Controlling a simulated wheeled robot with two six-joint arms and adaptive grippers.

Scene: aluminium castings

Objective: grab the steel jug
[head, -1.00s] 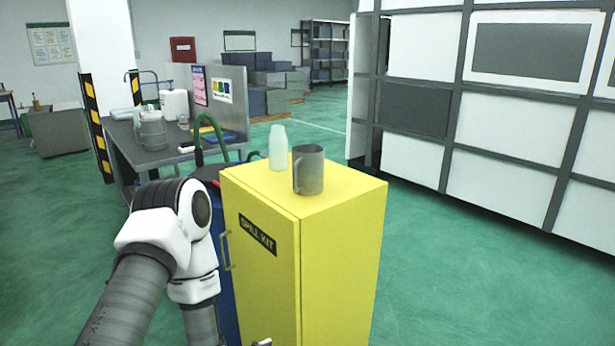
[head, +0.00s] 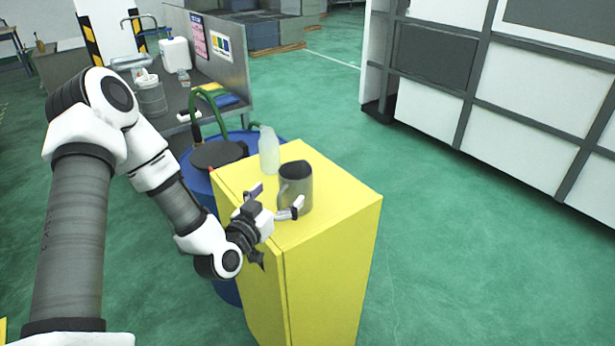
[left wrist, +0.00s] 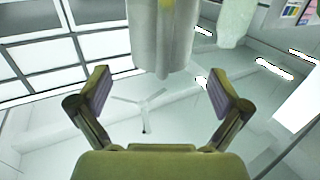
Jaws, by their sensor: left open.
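The steel jug (head: 296,188) stands upright on top of the yellow spill kit cabinet (head: 345,200). It is a grey metal jug with its handle toward the left. My left gripper (head: 278,200) is open at the jug's near left side, with one finger close to the jug's front. In the left wrist view the jug (left wrist: 162,35) shows at the top middle, beyond and between the two spread fingers of the gripper (left wrist: 160,92). Nothing is between the fingertips. I cannot tell whether a finger touches the jug. My right gripper is not in view.
A pale translucent bottle (head: 269,150) stands just behind and left of the jug. A blue drum (head: 245,138) with a green hose (head: 198,115) is behind the cabinet. A grey workbench (head: 180,105) stands at back left. Green floor is free to the right.

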